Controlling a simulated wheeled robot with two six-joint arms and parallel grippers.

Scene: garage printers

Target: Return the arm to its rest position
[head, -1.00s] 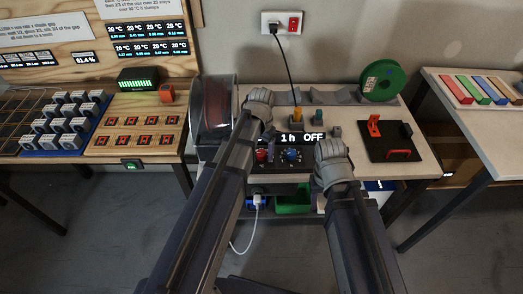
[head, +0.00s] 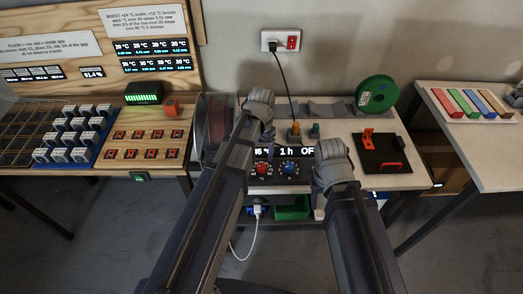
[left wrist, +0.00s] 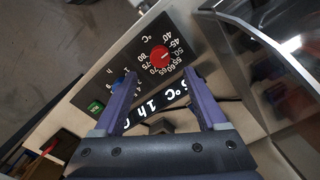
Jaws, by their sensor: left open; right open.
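My left arm (head: 225,185) comes in from the lower left and folds at a grey joint (head: 258,100) over the middle bench. In the left wrist view, my left gripper (left wrist: 158,78) is open and empty, with its two purple fingers apart above the control panel (left wrist: 122,45). The panel has a red knob (left wrist: 160,53), a blue knob and a lit display. In the head view the display (head: 290,152) reads "1 h" and part of "OFF". My right arm (head: 365,235) folds at a grey joint (head: 333,165) right of the panel. Its fingers do not show.
A dark-lidded dryer (head: 213,125) stands left of the panel. A plugged socket (head: 281,41) is on the wall. Side benches stand left and right, with floor between.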

